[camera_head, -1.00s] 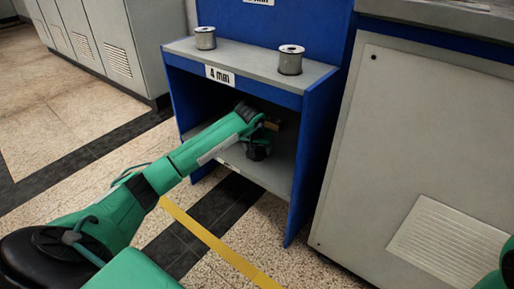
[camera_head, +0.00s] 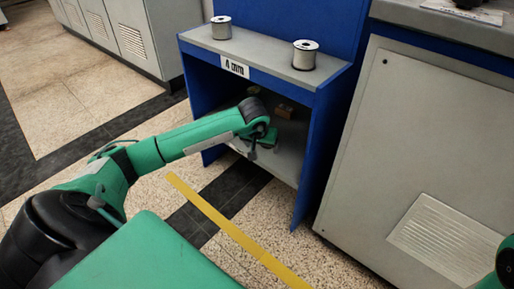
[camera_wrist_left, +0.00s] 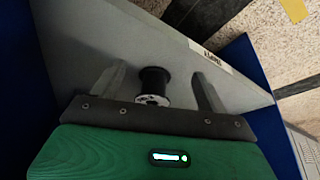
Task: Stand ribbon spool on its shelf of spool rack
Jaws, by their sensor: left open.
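A spool with dark winding (camera_wrist_left: 154,80) is on the grey shelf in the left wrist view, its pale end flange facing the camera. My left gripper (camera_wrist_left: 158,84) is open, with one finger on each side of the spool and a visible gap on both sides. In the head view my left gripper (camera_head: 264,143) is at the lower opening of the blue spool rack (camera_head: 311,150); the dark spool cannot be made out there. The rack's upper shelf (camera_head: 262,54) has a "4 mm" label (camera_head: 235,67) on its front edge. My right gripper is out of view.
Two grey spools stand on the upper shelf, one at left (camera_head: 221,29) and one at right (camera_head: 304,56). A grey cabinet (camera_head: 425,130) stands close on the right. The floor in front is clear, with a yellow strip (camera_head: 225,225).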

